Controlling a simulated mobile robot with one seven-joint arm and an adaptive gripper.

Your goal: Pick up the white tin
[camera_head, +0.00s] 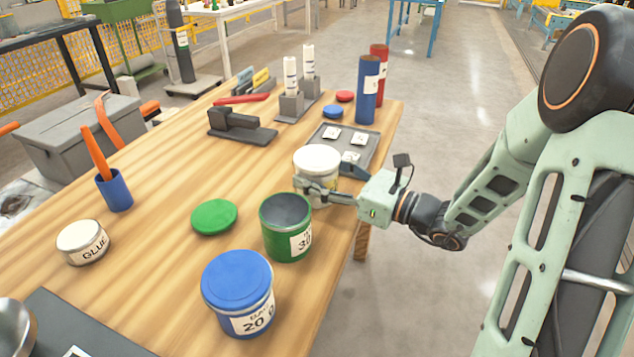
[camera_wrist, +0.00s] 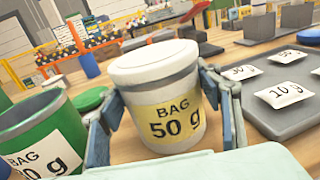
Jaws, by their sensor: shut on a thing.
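The white tin (camera_head: 318,161) has a white lid and a yellow label reading "BAG 50 g"; it fills the middle of the wrist view (camera_wrist: 160,90). My gripper (camera_head: 325,191) has its fingers on either side of the tin and is shut on it. In the wrist view my gripper (camera_wrist: 168,120) shows one finger at the tin's left and one at its right. The tin is upright, at the table's right edge. I cannot tell whether its base is touching the table.
An open green tin (camera_head: 286,228) stands close by, its green lid (camera_head: 214,216) lying beside it. A blue tin (camera_head: 238,290) is nearer. A grey tray (camera_head: 366,150) with several small bags lies behind the white tin. Blue (camera_head: 367,90) and red (camera_head: 381,62) cylinders stand beyond.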

